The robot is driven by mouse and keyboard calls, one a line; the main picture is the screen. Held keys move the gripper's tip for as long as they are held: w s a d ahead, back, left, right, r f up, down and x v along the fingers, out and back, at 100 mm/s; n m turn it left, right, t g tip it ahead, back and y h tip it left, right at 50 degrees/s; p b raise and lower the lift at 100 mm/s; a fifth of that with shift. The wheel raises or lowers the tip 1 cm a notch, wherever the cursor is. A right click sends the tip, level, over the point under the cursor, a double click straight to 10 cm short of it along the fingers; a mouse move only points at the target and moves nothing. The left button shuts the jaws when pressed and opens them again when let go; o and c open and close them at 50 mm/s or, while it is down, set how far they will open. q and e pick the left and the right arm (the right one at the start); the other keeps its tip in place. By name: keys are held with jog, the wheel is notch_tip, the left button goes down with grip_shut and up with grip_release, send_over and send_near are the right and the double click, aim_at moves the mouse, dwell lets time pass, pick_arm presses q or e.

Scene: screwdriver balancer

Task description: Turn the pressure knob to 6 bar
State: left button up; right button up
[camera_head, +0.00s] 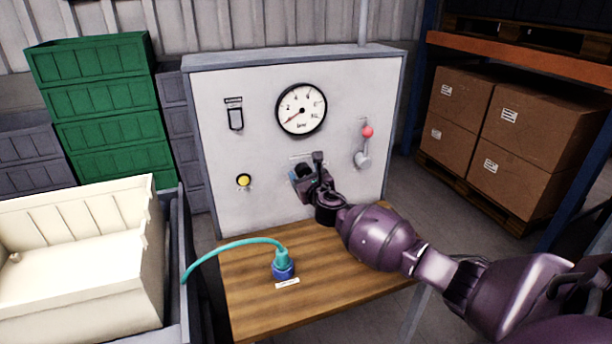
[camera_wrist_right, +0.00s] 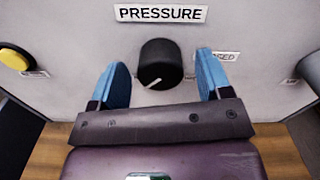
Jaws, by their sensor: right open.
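The pressure knob (camera_wrist_right: 160,62) is black and round, under a PRESSURE label (camera_wrist_right: 160,13) in the right wrist view. Its white mark points to the lower left. My right gripper (camera_wrist_right: 163,75) is open, with one blue finger on each side of the knob and visible gaps to it. In the head view my right gripper (camera_head: 301,172) is at the panel and largely hides the knob. The round gauge (camera_head: 301,109) is above; its red needle points to the lower left, near the low end of the scale. My left gripper is out of view.
The grey panel (camera_head: 225,95) carries a yellow button (camera_head: 243,180) and a red-tipped lever (camera_head: 366,133). Below, a teal hose with a blue connector (camera_head: 284,270) stands on the wooden table (camera_head: 245,300). Green crates (camera_head: 95,100) and cardboard boxes (camera_head: 525,125) stand to the sides.

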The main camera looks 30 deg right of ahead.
jog(key=c, duration=0.7)
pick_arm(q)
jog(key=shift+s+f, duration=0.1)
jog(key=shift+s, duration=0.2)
pick_arm(e)
jog(key=shift+c, duration=1.1)
jog(key=shift+m, duration=0.4)
